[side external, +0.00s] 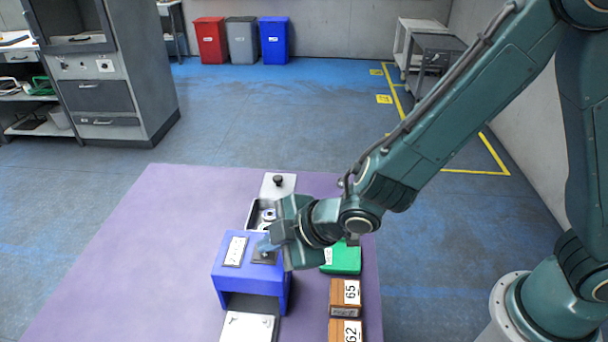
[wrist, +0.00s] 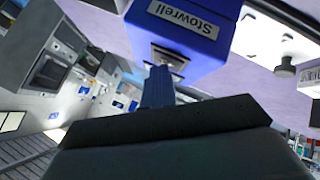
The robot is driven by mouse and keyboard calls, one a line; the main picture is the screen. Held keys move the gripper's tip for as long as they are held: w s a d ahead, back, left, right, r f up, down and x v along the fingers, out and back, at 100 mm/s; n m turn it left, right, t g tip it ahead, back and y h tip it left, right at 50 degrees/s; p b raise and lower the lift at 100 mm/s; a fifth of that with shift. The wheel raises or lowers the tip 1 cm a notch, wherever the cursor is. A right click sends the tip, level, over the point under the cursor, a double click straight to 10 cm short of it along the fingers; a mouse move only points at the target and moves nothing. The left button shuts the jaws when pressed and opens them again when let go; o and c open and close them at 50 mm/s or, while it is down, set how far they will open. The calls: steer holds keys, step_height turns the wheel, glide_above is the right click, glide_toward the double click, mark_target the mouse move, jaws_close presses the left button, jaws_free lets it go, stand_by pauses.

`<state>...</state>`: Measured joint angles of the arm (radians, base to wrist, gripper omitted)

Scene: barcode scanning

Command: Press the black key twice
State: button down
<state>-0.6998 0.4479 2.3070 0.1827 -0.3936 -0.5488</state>
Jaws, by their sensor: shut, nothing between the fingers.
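A blue box-shaped scanner (side external: 232,270) stands on the purple table with an opening in its front. Its top carries a white label and a dark square plate (side external: 263,258). The plate also shows in the wrist view (wrist: 176,57), beside a label reading "Stowrell" (wrist: 183,20). My gripper (side external: 266,246) is shut and empty, its fingertips right at the dark plate. In the wrist view the closed fingers (wrist: 158,84) reach to the plate. I cannot tell whether they touch it. The black key itself cannot be made out; the fingers may cover it.
A white plate with a black knob (side external: 278,180) lies behind the scanner, beside a dark tray (side external: 253,214). A green box (side external: 345,259) and brown boxes marked 65 (side external: 345,292) and 62 (side external: 346,332) stand to the right. A white panel (side external: 247,328) lies in front. The table's left side is clear.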

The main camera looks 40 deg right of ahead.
mark_target(272, 254)
steer(key=shift+r, duration=0.75)
steer(key=shift+r, duration=0.15)
steer(key=shift+r, duration=2.4)
steer(key=shift+d, duration=0.1)
